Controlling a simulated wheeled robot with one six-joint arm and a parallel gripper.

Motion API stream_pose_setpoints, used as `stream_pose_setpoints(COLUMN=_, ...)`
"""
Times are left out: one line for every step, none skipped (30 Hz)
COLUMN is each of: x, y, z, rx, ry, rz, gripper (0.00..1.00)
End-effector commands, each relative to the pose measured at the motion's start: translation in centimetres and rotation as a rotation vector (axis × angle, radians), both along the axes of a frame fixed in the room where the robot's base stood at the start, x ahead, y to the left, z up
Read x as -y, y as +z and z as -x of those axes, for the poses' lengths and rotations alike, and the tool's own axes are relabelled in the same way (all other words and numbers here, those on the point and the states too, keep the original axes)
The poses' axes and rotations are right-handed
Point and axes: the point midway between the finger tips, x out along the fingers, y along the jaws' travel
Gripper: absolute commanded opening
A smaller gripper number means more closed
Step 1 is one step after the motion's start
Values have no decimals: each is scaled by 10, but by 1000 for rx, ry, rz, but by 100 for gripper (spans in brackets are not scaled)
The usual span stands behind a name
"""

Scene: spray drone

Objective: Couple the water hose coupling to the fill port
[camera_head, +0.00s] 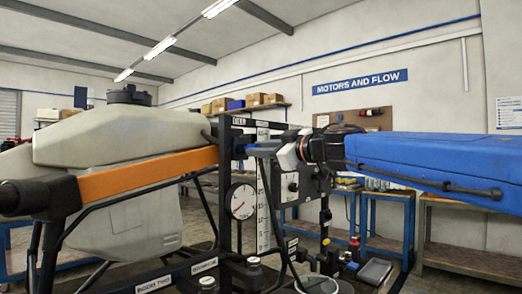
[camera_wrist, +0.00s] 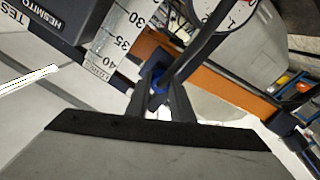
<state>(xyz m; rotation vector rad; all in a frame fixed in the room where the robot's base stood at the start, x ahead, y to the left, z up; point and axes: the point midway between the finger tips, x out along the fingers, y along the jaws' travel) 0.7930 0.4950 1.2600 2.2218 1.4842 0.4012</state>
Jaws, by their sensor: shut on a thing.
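My gripper (camera_head: 258,149) is shut on the blue water hose coupling (camera_wrist: 158,78), at the black upright frame beside the drone. In the head view a dark hose (camera_head: 270,200) hangs below my gripper. The drone's pale tank (camera_head: 120,137) stands at left with a black cap (camera_head: 128,96) on top. I cannot make out the fill port or whether the coupling touches it.
An orange drone arm (camera_head: 150,173) crosses in front of the tank. A round gauge (camera_head: 240,202) and a measuring scale (camera_head: 263,215) are on the black frame close below my gripper. Blue-framed benches (camera_head: 385,196) stand behind at right.

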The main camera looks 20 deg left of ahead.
Motion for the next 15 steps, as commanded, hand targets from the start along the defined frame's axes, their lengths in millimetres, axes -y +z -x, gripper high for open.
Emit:
stream_pose_setpoints(x=-1, y=0, z=0, rx=0, ry=0, rz=0, gripper=0)
stream_pose_setpoints(x=-2, y=0, z=-1, rx=0, ry=0, rz=0, gripper=0)
stream_pose_setpoints(x=-2, y=0, z=-1, rx=0, ry=0, rz=0, gripper=0)
stream_pose_setpoints(x=-3, y=0, z=-1, rx=0, ry=0, rz=0, gripper=0)
stream_pose_setpoints(x=-4, y=0, z=-1, rx=0, ry=0, rz=0, gripper=0)
stream_pose_setpoints(x=-4, y=0, z=-2, rx=0, ry=0, rz=0, gripper=0)
stream_pose_setpoints(x=-5, y=0, z=-2, rx=0, ry=0, rz=0, gripper=0)
stream_pose_setpoints(x=-5, y=0, z=-2, rx=0, ry=1, rz=0, gripper=0)
stream_pose_setpoints(x=-6, y=0, z=-2, rx=0, ry=1, rz=0, gripper=0)
stream_pose_setpoints(x=-7, y=0, z=-2, rx=0, ry=1, rz=0, gripper=0)
stream_pose_setpoints(x=-7, y=0, z=-3, rx=0, ry=1, rz=0, gripper=0)
stream_pose_setpoints(x=-8, y=0, z=-3, rx=0, ry=1, rz=0, gripper=0)
stream_pose_setpoints(x=-8, y=0, z=-3, rx=0, ry=1, rz=0, gripper=0)
stream_pose_setpoints(x=-9, y=0, z=-3, rx=0, ry=1, rz=0, gripper=0)
stream_pose_setpoints(x=-10, y=0, z=-4, rx=0, ry=1, rz=0, gripper=0)
